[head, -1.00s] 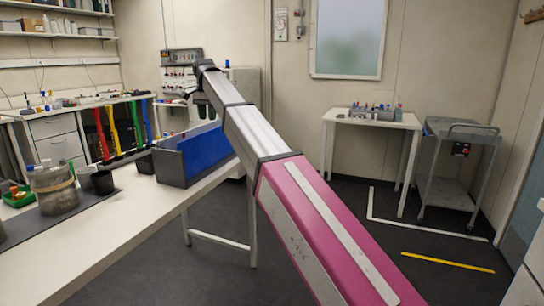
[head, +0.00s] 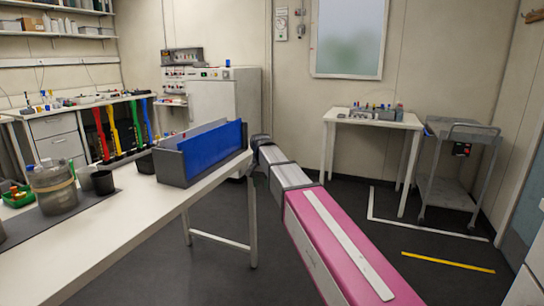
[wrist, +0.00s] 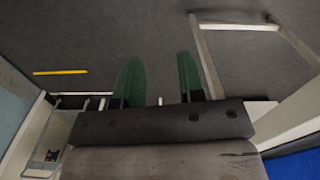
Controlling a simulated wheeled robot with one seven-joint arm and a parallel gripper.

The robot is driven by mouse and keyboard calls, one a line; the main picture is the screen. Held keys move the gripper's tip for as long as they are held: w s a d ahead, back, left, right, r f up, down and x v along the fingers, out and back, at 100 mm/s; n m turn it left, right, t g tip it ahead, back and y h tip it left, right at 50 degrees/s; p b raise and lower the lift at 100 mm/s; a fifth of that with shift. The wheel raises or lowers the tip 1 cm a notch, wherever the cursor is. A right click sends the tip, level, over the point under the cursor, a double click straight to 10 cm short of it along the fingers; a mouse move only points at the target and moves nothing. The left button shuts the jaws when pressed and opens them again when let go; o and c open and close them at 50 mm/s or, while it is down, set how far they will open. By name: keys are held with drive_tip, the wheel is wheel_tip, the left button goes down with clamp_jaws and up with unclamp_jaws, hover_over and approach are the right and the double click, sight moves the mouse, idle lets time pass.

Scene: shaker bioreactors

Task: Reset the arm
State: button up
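My arm, with its pink and silver links, reaches from the bottom right of the head view to the right end of the workbench (head: 130,215). Its dark far end is just right of the blue-panelled grey box. My gripper (wrist: 160,60) shows in the wrist view as two green fingers standing well apart, with only grey floor between them. It is open and empty. In the head view the fingers cannot be made out.
The blue-panelled box (head: 205,150) stands at the bench edge close to my arm's end. A glass jar (head: 53,190) and dark cups (head: 103,182) stand further left. A white table (head: 372,119) and a grey trolley (head: 455,170) are at the back right.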

drive_tip(key=s+d+f+n, duration=0.2)
drive_tip(key=s+d+f, duration=2)
drive_tip(key=d+f, duration=0.1)
drive_tip(key=shift+s+d+f+n, duration=0.15)
drive_tip(key=shift+d+f+n, duration=0.15)
drive_tip(key=shift+f, duration=0.55)
